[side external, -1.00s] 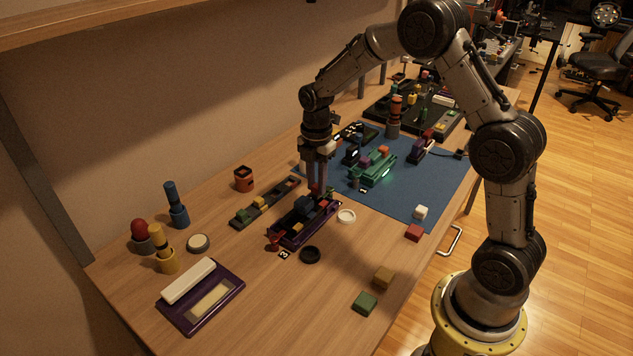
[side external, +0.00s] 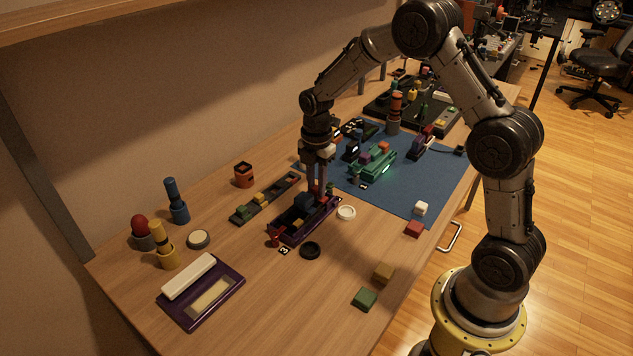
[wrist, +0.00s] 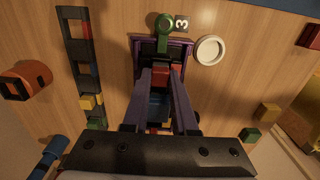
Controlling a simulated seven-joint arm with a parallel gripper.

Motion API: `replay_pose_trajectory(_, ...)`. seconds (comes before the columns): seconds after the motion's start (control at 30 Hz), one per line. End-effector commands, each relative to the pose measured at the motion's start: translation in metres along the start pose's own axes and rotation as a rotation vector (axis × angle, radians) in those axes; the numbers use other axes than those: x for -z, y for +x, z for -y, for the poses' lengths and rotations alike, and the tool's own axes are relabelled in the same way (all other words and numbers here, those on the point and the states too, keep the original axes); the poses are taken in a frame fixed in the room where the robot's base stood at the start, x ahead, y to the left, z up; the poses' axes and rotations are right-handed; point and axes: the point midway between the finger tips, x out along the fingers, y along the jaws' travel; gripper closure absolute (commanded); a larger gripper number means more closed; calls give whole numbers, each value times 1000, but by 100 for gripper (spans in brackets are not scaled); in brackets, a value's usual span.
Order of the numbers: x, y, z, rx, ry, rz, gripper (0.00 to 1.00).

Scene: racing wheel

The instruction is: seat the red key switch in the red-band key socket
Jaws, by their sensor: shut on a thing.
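My gripper (side external: 317,195) points down at the far end of a long purple tray (side external: 283,236). In the wrist view my gripper (wrist: 161,75) is shut on a red block, which I take for the red key switch (wrist: 160,74), between its fingertips. The fingers hide much of this block in the side view. The purple tray's end (wrist: 136,46) shows around the fingertips in the wrist view. A blue block (side external: 303,200) stands in the tray beside the fingers. I cannot make out the red-band socket or whether the red block touches it.
A dark strip (side external: 284,187) with coloured blocks lies left of the tray. A green knob (wrist: 165,22) stands at the tray's end. An orange-red hollow block (side external: 244,176) stands behind the strip.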

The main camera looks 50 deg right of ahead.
Motion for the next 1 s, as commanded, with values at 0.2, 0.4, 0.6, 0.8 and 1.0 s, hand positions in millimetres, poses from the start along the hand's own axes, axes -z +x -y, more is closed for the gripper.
replay_pose_trajectory(0.2,0,4,0,0,0,0,69)
replay_pose_trajectory(0.4,0,4,0,0,0,0,39)
replay_pose_trajectory(0.6,0,4,0,0,0,0,39)
replay_pose_trajectory(0.8,0,-6,-1,-4,0,1,39)
replay_pose_trajectory(1.0,0,-44,-2,-8,0,1,39)
